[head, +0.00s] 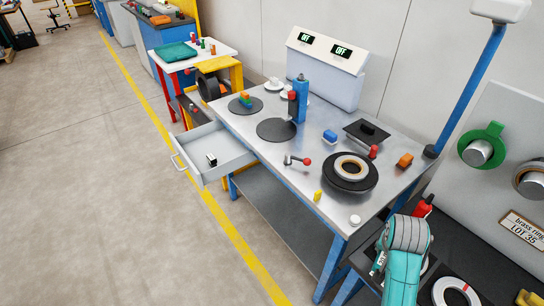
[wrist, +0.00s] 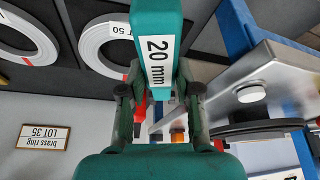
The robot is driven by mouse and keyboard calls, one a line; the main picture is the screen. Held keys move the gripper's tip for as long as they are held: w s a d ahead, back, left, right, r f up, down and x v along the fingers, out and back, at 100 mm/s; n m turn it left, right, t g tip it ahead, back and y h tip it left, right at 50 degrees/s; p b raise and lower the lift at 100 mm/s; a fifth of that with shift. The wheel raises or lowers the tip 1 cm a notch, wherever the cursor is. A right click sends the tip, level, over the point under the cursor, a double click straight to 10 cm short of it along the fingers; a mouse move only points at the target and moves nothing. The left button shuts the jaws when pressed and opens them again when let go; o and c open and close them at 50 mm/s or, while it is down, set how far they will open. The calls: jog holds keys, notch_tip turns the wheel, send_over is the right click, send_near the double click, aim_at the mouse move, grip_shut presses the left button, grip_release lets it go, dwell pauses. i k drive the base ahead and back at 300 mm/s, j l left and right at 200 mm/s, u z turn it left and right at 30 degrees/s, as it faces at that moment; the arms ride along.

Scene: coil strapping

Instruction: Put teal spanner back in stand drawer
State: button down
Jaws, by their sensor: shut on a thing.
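The teal spanner (wrist: 158,22), with a white "20 mm" label, is between the fingers of my gripper (wrist: 158,92) in the wrist view. My gripper is shut on it, and its far end runs out of the top of the picture. In the head view my teal and grey arm is at the lower right, over the dark bench, and largely hides the gripper and spanner. A grey drawer (head: 207,138) is pulled open at the left end of the steel-topped table, far from my gripper. A small black and white object (head: 211,160) lies in it.
The steel table (head: 258,157) carries a dark turntable with a ring (head: 350,170), a crank with a red knob (head: 300,160), a blue post (head: 300,100) and small blocks. A blue pole (head: 470,85) rises near my arm. Open floor (head: 90,190) lies left of the drawer.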

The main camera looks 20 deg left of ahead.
aim_at(216, 151)
jog(key=k+l+u, duration=0.1)
jog(key=l+u, duration=0.15)
jog(key=l, duration=0.2)
jog(key=k+l+u, duration=0.1)
jog(key=l+u, duration=0.2)
jog(key=k+l+u, duration=0.25)
jog(key=l, duration=0.25)
jog(key=i+j+u, duration=0.1)
jog(key=i, duration=0.2)
jog(key=i+j+z, duration=0.1)
jog(key=i+j, duration=0.85)
jog(key=j, duration=0.3)
jog(key=i+j+z, duration=0.2)
jog(key=i+j, duration=0.95)
